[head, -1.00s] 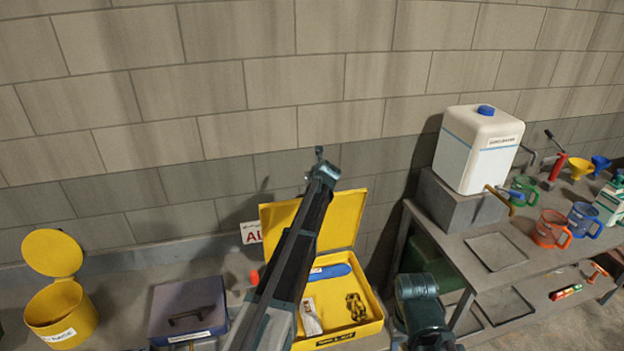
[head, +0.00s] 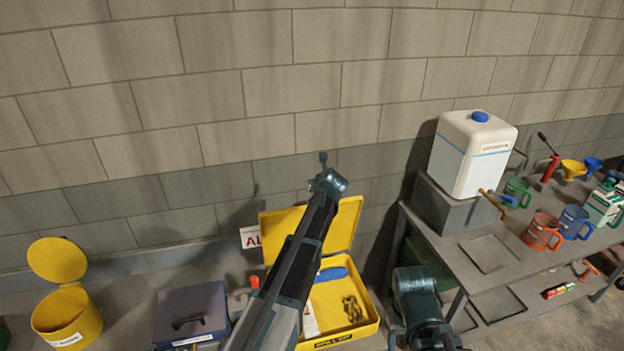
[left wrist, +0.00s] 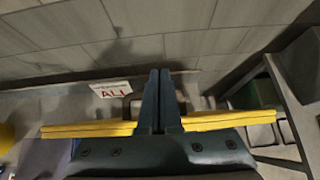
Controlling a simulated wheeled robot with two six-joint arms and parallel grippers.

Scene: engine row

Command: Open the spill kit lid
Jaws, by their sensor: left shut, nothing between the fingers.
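The spill kit appears to be the yellow box (head: 368,318) in the middle of the head view; its front label is too small to read surely. Its lid (head: 345,222) stands up and leans back toward the wall, so the box is open. Inside lie a blue item (head: 332,274) and a dark, chain-like item (head: 352,308). My left arm crosses over the box and hides part of it. My left gripper (head: 323,160) is shut and empty, above the lid's top edge. The left wrist view shows its closed fingers (left wrist: 160,100) with the lid edge (left wrist: 230,119) on both sides; contact is unclear.
A blue case (head: 190,312) and a yellow bin (head: 68,320) with its round lid raised stand to the left. At right, a bench (head: 455,262) carries a white canister (head: 472,150) and several jugs. My right arm is low, beside the box. The wall is close behind.

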